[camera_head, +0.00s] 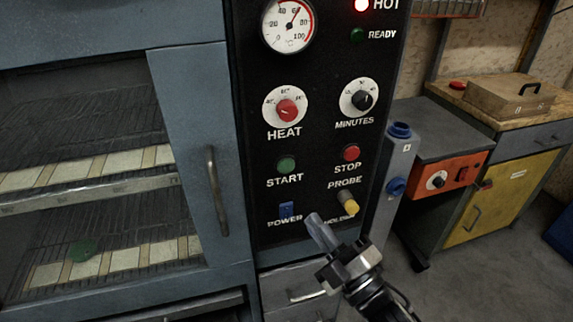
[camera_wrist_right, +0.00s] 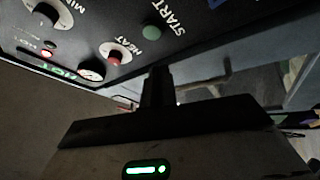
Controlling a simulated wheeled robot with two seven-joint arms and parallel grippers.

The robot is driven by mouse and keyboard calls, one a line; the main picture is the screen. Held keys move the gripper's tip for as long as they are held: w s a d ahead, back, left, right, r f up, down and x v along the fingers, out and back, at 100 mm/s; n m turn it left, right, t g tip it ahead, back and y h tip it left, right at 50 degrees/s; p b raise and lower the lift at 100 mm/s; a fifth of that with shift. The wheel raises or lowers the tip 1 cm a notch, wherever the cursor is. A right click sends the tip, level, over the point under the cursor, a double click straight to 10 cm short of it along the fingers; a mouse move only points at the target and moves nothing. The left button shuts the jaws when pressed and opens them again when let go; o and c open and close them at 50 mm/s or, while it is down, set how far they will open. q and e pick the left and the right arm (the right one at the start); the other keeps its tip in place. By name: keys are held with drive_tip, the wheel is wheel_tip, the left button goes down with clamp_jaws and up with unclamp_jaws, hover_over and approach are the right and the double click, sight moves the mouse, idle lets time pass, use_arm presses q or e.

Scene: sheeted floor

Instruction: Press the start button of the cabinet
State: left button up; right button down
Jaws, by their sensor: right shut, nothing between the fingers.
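The cabinet's black control panel (camera_head: 320,130) stands upright in the middle of the head view. Its green start button (camera_head: 286,166) sits above the word START, left of the red stop button (camera_head: 351,153). The start button also shows in the right wrist view (camera_wrist_right: 152,32), near the top middle. My right gripper (camera_head: 320,232) is shut and empty, below and right of the start button in the head view, overlapping the panel's lower edge. In the wrist view its dark fingers (camera_wrist_right: 157,86) point toward the panel, apart from the button in the picture. My left gripper is not in view.
A red heat knob (camera_head: 287,110), a minutes knob (camera_head: 361,98), a blue power switch (camera_head: 287,209) and a yellow probe plug (camera_head: 348,203) are near the button. The glass door's handle (camera_head: 216,190) stands out at left. The HOT lamp (camera_head: 362,5) is lit red.

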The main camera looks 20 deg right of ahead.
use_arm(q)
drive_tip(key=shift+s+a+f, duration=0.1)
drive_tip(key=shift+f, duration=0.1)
use_arm(e)
drive_tip(key=r+n+y, duration=0.1)
drive_tip(key=n+y, duration=0.1)
drive_tip(key=r+n+y, duration=0.1)
drive_tip(key=n+y, duration=0.1)
drive_tip(key=n, duration=0.1)
drive_tip(key=a+r+n+y, duration=0.1)
drive_tip(key=r+n+y, duration=0.1)
drive_tip(key=n, duration=0.1)
drive_tip(key=shift+s+a+g, duration=0.1)
drive_tip(key=shift+s+g, duration=0.1)
drive_tip(key=shift+g, duration=0.1)
drive_tip(key=b, duration=0.3)
approach(286, 166)
drive_tip(key=w+a+r, duration=0.1)
drive_tip(key=a+r, duration=0.3)
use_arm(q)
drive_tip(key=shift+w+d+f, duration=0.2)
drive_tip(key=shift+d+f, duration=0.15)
use_arm(e)
drive_tip(key=shift+w+r, duration=0.1)
drive_tip(key=shift+w, duration=0.7)
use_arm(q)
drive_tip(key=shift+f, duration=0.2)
